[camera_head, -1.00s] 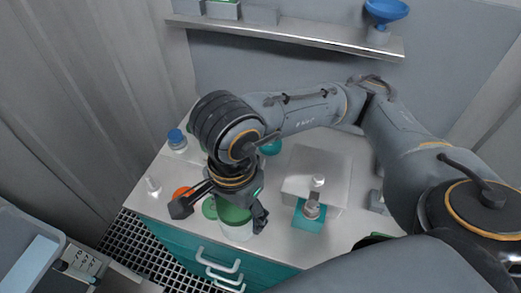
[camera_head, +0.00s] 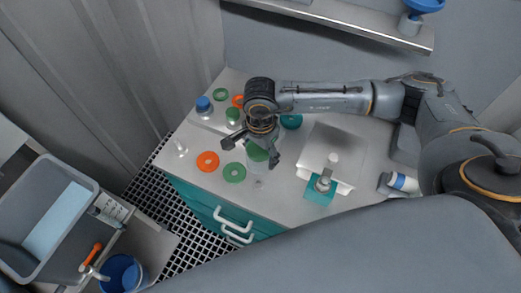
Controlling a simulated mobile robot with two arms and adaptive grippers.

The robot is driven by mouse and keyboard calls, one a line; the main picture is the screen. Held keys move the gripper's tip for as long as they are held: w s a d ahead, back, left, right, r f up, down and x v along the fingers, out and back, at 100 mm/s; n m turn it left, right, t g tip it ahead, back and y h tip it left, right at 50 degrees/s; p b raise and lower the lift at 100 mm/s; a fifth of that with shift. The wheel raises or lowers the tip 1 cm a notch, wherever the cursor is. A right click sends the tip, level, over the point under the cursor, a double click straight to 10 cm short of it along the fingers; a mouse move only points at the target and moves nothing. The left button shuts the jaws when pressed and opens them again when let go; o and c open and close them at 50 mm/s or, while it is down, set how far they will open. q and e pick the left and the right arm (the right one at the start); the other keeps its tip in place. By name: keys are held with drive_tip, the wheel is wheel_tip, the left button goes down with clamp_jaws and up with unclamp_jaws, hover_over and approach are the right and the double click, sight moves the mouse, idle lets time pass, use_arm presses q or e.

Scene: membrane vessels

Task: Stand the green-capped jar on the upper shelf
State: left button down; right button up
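The green-capped jar (camera_head: 257,154), with a pale body, stands on the white bench top, partly hidden under my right gripper. My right gripper (camera_head: 252,150) points down over the jar with its fingers spread to either side of the cap. A gap shows between the left finger and the cap; contact on the right side is unclear. The grey shelf (camera_head: 345,21) runs along the back wall at the top of the view, partly cut off. My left gripper is not in view.
A white box (camera_head: 333,148) and a teal pad (camera_head: 320,191) are to the right. A blue funnel (camera_head: 421,6) stands on the shelf's right end.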

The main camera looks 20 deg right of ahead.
drive_tip(key=shift+f, duration=0.4)
drive_tip(key=shift+f, duration=0.15)
drive_tip(key=o, duration=1.2)
drive_tip(key=shift+o, duration=0.2)
